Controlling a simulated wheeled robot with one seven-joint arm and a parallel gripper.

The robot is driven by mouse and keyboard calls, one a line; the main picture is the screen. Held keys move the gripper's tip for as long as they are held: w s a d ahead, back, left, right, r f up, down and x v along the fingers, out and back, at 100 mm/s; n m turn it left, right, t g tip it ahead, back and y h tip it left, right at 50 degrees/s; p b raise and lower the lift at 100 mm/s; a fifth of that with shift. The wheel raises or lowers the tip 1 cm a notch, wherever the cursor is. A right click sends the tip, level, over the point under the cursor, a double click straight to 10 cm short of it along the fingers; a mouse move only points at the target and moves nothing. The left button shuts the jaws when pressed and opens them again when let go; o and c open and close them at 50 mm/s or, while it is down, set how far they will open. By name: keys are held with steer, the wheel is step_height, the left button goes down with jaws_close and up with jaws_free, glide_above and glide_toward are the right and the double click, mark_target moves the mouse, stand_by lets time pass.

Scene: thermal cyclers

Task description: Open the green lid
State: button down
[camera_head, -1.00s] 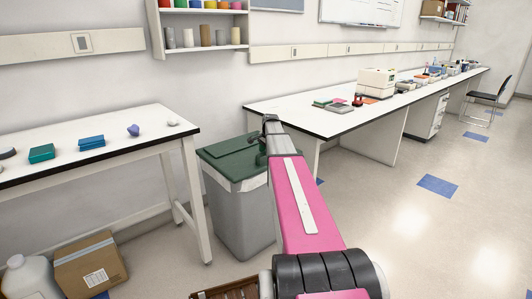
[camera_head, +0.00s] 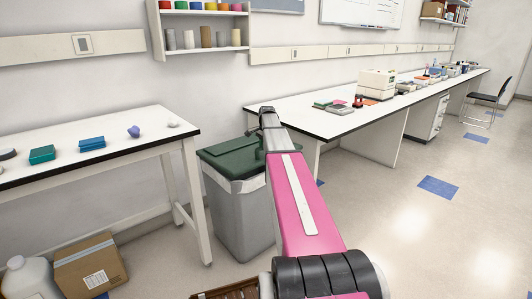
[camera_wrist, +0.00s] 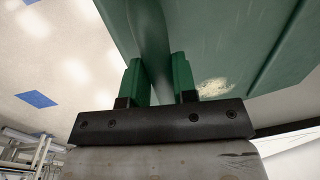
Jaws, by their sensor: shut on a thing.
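A dark green lid (camera_head: 228,158) covers the grey bin (camera_head: 243,222) between the two tables in the head view. In the wrist view the lid (camera_wrist: 245,40) fills the upper right, with a dark green handle-like bar (camera_wrist: 150,45) on it. My gripper (camera_wrist: 158,78) has green fingers on both sides of this bar and is shut on it. In the head view my arm reaches to the lid's right edge. My fingertips and the exact contact are largely hidden there.
A white table (camera_head: 110,135) with small objects stands left of the bin. A long white bench (camera_head: 300,122) with equipment runs behind and to the right. A cardboard box (camera_head: 88,264) and a white jug (camera_head: 27,277) stand at lower left. The floor at right is clear.

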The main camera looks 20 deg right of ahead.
steer(key=w+a+r, duration=0.2)
steer(key=w+r, duration=0.5)
steer(key=r, duration=0.2)
steer(key=w+a+r, duration=0.2)
steer(key=w+r, duration=0.4)
steer(key=r, duration=0.4)
steer(key=w+a+r+g, duration=0.1)
steer(key=w+a+r, duration=0.1)
steer(key=w, duration=0.3)
steer(key=w+a+r+g, duration=0.1)
steer(key=w+a+r, duration=0.1)
steer(key=w, duration=0.3)
steer(key=w+a+r+g+h, duration=0.1)
steer(key=w+a+r, duration=0.1)
steer(key=w, duration=0.4)
steer(key=shift+a+r, duration=0.3)
steer(key=shift+a, duration=0.05)
